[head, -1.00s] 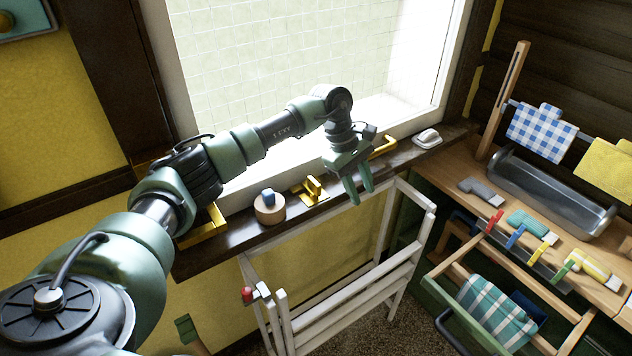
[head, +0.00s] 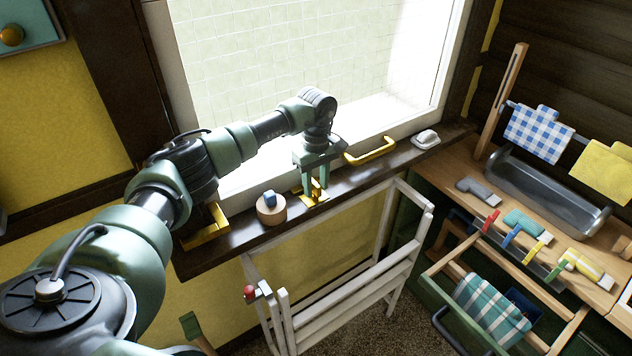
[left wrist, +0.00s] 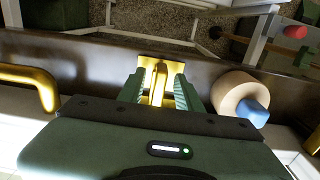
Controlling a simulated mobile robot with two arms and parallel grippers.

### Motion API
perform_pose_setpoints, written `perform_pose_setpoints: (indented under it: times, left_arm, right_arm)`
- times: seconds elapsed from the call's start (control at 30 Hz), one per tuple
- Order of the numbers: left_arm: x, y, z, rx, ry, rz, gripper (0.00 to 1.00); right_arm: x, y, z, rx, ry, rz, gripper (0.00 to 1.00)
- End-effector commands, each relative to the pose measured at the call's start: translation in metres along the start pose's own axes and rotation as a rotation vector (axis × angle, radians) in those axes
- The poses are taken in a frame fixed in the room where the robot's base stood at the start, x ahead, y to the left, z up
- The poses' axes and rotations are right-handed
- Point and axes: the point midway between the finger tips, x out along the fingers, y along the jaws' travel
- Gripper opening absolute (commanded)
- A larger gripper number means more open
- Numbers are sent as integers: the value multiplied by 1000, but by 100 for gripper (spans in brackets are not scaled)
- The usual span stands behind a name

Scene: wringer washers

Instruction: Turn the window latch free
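The window latch, a small gold piece with an upright lever (head: 316,190), is on the dark window sill (head: 240,240) below the window. My left gripper (head: 312,192) points down at it, with a finger on either side. In the left wrist view, the gold latch (left wrist: 158,78) stands between the two green fingers of my left gripper (left wrist: 159,92). The fingers are apart, with narrow gaps beside the lever; contact cannot be made out for certain. In the head view the fingers hide part of the latch. My right gripper is not in view.
A round wooden piece with a blue top (head: 270,207) stands left of the latch. A gold handle (head: 370,151) is to the right, and a white item (head: 426,139) lies beyond it. A white folding rack (head: 350,285) stands below the sill.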

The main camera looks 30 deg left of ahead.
Motion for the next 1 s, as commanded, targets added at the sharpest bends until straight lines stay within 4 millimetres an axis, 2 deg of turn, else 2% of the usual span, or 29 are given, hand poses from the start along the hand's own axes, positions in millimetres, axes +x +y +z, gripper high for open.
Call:
perform_pose_setpoints:
  times: [0.17, 0.3, 0.67, 1.0]
  left_arm:
    - [0, 0, 0, 0, 0, 0, 35]
    - [0, 0, 0, 0, -1, 0, 0]
    - [1, 0, 0, -23, -1, 1, 0]
    - [2, 2, 0, -217, 0, 1, 0]
  right_arm:
    - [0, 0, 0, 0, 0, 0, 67]
    - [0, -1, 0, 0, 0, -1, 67]
    - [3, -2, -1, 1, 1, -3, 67]
    - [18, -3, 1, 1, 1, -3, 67]
